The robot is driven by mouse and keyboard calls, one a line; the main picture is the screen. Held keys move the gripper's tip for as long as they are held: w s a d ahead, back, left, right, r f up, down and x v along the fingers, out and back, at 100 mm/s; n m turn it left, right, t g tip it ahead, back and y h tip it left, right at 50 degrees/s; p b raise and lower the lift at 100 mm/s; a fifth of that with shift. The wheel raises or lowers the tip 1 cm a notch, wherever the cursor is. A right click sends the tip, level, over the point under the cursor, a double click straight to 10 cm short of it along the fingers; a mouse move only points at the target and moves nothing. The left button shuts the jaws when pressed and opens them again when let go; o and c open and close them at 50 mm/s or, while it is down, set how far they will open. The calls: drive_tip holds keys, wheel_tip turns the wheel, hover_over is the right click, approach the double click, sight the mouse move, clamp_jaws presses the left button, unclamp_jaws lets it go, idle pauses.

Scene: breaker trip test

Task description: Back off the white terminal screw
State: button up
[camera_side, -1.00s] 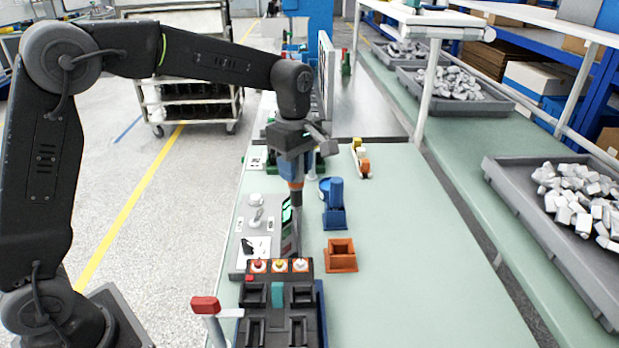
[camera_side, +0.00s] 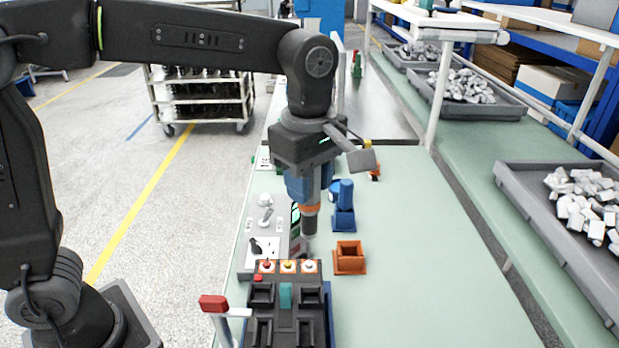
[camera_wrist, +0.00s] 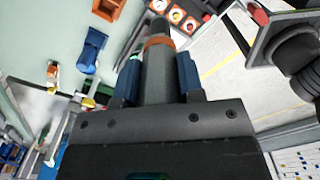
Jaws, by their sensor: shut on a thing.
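My gripper (camera_side: 308,188) is shut on a dark cylindrical driver tool (camera_side: 310,222) with an orange ring. The tool points down, and its tip is above and behind the terminal block, apart from it. In the wrist view the tool (camera_wrist: 158,65) sits between the blue fingers. The white terminal screw (camera_side: 308,266) is at the right end of a row on the dark block, beside the yellow screw (camera_side: 288,266) and the red screw (camera_side: 267,266). Each sits in an orange ring. The white screw is also at the top of the wrist view (camera_wrist: 158,5), close to the tool's end.
An orange open holder (camera_side: 350,258) stands just right of the screws, with a blue holder (camera_side: 344,215) behind it. A red-topped lever (camera_side: 214,303) rises at the left of the black block (camera_side: 285,322). The green bench (camera_side: 425,260) is clear to the right.

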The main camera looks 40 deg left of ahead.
sight(309, 221)
drive_tip(key=shift+f, duration=3.3)
drive_tip(key=shift+f, duration=0.7)
drive_tip(key=shift+r, duration=3.2)
